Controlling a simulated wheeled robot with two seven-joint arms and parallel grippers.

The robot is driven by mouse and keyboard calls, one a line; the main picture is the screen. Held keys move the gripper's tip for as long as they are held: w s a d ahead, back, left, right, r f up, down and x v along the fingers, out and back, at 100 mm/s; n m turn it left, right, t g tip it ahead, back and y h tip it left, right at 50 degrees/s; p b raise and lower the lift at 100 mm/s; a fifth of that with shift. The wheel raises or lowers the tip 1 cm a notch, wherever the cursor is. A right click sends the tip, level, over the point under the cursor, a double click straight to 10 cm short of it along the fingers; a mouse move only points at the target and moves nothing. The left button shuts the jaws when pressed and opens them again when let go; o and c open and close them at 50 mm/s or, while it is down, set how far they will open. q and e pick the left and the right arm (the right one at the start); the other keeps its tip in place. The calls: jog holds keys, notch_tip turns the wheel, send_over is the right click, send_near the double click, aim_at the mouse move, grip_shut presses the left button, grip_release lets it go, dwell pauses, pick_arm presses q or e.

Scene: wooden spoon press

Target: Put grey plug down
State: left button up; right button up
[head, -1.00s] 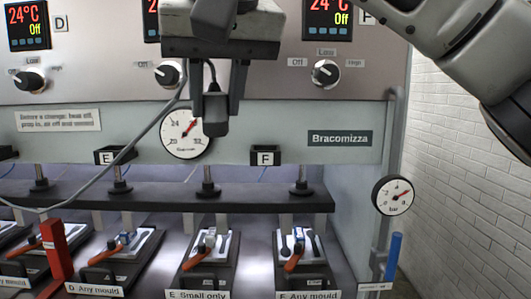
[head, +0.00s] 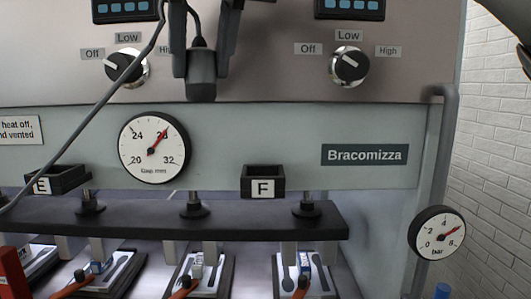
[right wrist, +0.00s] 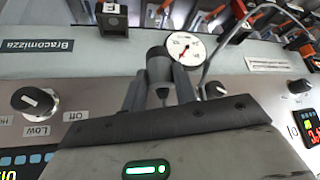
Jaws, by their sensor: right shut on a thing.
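The grey plug (head: 202,88) is held between the two fingers of my right gripper (head: 202,70). It hangs in the air, in front of the grey panel, right of and above the gap gauge. A dark cable rises from it between the fingers. In the right wrist view the plug (right wrist: 158,68) sits between the fingertips, apart from the panel. A small black box labelled F (head: 263,182) is on the panel, lower right of the plug. Another labelled E (head: 60,180) is lower left. My left gripper is out of view.
The gap gauge (head: 153,147) and two knobs (head: 349,66) stand on the panel. A black bar (head: 170,218) runs above several moulds. A bar gauge (head: 437,233) is at the right. A grey cable (head: 92,110) crosses the left side.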

jog(key=w+d+f, duration=0.1)
jog(key=d+f, duration=0.1)
jog(key=w+d+f, duration=0.1)
jog(key=w+f, duration=0.1)
jog(key=w+d+f, duration=0.1)
jog(key=d+f, duration=0.1)
jog(key=shift+w+d+f+b, duration=0.2)
jog(key=shift+w+d+b, duration=0.1)
jog(key=shift+b, duration=0.1)
jog(key=f, duration=0.3)
jog(key=shift+w+d+f, duration=0.15)
jog(key=shift+d, duration=0.2)
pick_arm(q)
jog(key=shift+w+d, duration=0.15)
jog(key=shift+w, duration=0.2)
pick_arm(e)
jog(key=shift+a+f, duration=0.1)
jog(key=shift+f, duration=0.2)
jog(key=shift+f, duration=0.1)
jog(key=o, duration=1)
